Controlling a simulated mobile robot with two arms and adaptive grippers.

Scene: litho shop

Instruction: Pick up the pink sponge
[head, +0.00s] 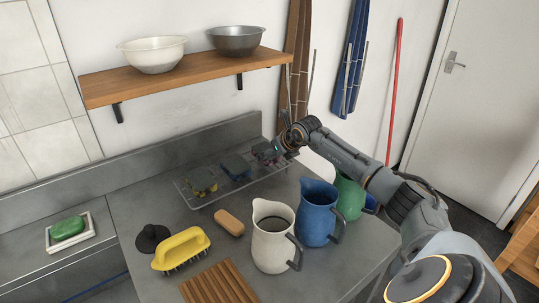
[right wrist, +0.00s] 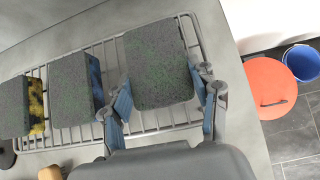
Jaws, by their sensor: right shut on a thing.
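The pink sponge (head: 264,151) is at the right end of the wire rack (head: 197,204) in the head view, partly hidden by my right gripper (head: 281,148). In the right wrist view the sponge (right wrist: 158,68) shows its dark grey-green scouring face, between the two fingers of my right gripper (right wrist: 167,88). The gripper is shut on it. The sponge is over the rack (right wrist: 140,128); I cannot tell whether it still touches the wires. My left gripper is not in view.
A blue sponge (head: 236,167) and a yellow sponge (head: 202,181) share the rack. A white jug (head: 272,245), blue jug (head: 317,215) and green jug (head: 350,196) stand in front. A yellow brush (head: 181,248) and tan block (head: 229,223) lie left. A shelf (head: 185,78) hangs above.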

